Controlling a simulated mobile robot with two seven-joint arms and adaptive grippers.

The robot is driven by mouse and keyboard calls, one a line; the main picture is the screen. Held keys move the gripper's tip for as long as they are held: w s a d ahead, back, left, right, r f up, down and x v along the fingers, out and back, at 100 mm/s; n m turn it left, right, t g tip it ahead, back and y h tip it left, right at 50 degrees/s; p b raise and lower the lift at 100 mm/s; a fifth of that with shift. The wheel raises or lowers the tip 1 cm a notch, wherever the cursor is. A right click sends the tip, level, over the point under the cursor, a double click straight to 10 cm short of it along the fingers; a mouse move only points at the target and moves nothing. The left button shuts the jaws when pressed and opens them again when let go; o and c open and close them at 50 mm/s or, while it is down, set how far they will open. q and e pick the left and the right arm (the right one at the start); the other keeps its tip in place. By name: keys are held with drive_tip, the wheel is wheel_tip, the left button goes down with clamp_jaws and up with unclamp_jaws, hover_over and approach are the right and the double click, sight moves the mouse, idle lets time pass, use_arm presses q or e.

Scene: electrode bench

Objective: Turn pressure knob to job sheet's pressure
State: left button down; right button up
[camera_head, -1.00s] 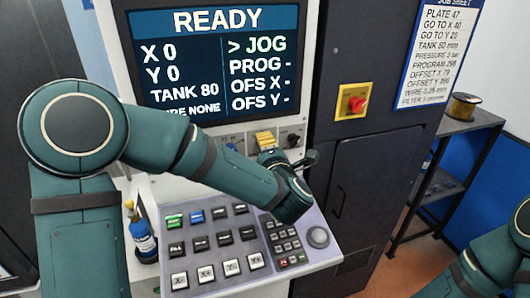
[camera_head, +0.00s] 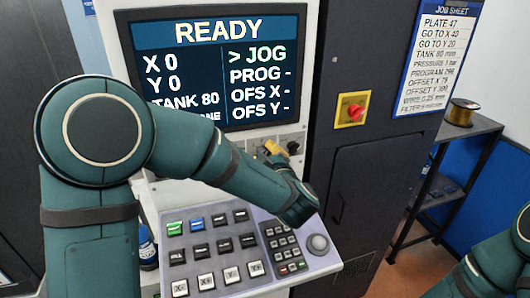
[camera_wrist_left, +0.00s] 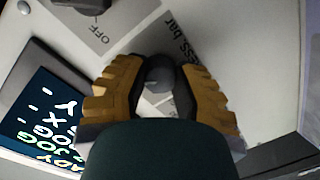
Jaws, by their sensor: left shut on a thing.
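My left gripper (camera_head: 272,148) is at the strip of controls under the screen. In the left wrist view its two yellow-brown fingers (camera_wrist_left: 158,85) are shut on a dark round knob (camera_wrist_left: 160,72), one finger on each side. Beside it is printed lettering that reads "press bar". The knob's pointer and scale are mostly hidden by the fingers. In the head view I cannot make out the knob behind the gripper. The job sheet (camera_head: 443,60) hangs at the upper right; its pressure line is small and seems to read 3 bar. My right gripper is out of view.
The screen (camera_head: 215,70) shows READY and JOG. A dark switch (camera_wrist_left: 97,5) marked OFF is near the knob. The button panel (camera_head: 240,255) lies below my left forearm. A red knob on a yellow plate (camera_head: 351,108) is to the right. A spool (camera_head: 461,112) sits on the shelf.

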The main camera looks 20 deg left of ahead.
use_arm(q)
drive_tip(key=shift+m+p, duration=0.45)
drive_tip(key=shift+m, duration=0.55)
drive_tip(key=c, duration=0.7)
unclamp_jaws()
drive_tip(key=shift+w, duration=0.1)
drive_tip(key=shift+o, duration=0.2)
drive_tip(key=shift+d, duration=0.1)
drive_tip(key=f+v, duration=0.1)
drive_tip(key=v, duration=1.1)
drive_tip(key=shift+r, duration=0.4)
